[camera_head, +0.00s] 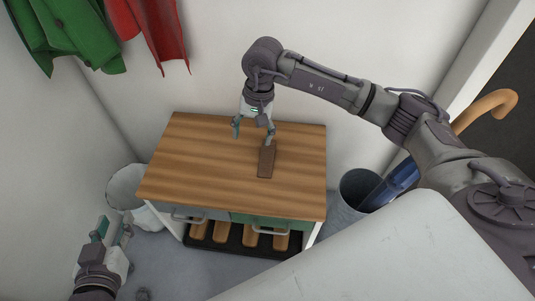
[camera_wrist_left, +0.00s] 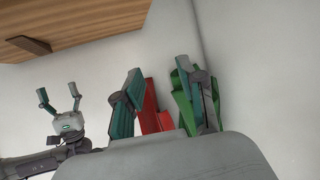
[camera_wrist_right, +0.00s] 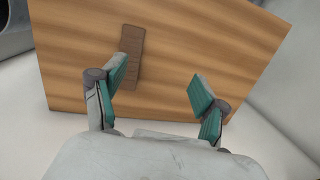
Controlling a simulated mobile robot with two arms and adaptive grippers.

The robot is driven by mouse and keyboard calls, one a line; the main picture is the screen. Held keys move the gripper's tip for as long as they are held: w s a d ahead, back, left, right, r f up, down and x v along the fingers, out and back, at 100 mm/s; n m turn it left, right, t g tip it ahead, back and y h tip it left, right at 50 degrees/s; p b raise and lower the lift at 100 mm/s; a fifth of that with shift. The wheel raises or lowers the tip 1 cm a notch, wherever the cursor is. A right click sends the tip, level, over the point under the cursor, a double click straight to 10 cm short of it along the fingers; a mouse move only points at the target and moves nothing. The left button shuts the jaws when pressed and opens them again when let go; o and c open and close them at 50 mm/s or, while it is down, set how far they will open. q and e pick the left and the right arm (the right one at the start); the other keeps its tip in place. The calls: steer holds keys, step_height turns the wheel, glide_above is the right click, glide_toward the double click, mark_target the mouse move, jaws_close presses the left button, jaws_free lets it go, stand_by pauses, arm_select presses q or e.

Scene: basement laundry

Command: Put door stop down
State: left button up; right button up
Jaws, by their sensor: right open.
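The door stop (camera_head: 267,160) is a brown wedge-like block lying on the wooden tabletop (camera_head: 200,160), right of its middle. My right gripper (camera_head: 253,130) is open above the table, with one finger close to the door stop's far end. In the right wrist view the door stop (camera_wrist_right: 131,48) lies beyond the left finger, not between the fingers (camera_wrist_right: 158,82); whether that finger touches it I cannot tell. The left wrist view also shows the door stop (camera_wrist_left: 28,44). My left gripper (camera_head: 113,230) is open and empty, low to the left of the table.
A white bin (camera_head: 125,185) stands left of the table. A grey bin (camera_head: 355,190) with a blue umbrella (camera_head: 395,182) stands right. Shoes sit on a dark tray (camera_head: 235,241) below the drawers. Green (camera_head: 65,35) and red (camera_head: 150,30) garments hang behind. Most of the tabletop is bare.

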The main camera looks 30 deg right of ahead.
steer(key=h, duration=0.2)
glide_above(267, 156)
steer(key=f+b, duration=0.1)
steer(key=f, duration=0.2)
steer(key=f+b, duration=0.1)
steer(key=f, duration=0.3)
steer(key=shift+s+a+f, duration=0.15)
steer(key=shift+a, duration=0.05)
steer(key=shift+f, duration=0.6)
step_height(267, 156, down, 4)
steer(key=shift+d+f+b, duration=0.1)
steer(key=shift+f+b, duration=0.15)
steer(key=shift+b, duration=0.75)
arm_select(q)
step_height(267, 156, up, 16)
steer(key=d+t+h, duration=0.2)
steer(key=t+h, duration=0.1)
steer(key=t, duration=0.7)
steer(key=shift+s+f+t+h, duration=0.25)
steer(key=shift+s+t+h, duration=0.05)
steer(key=shift+s, duration=0.1)
arm_select(e)
steer(key=shift+r, duration=0.1)
steer(key=c, duration=1.4)
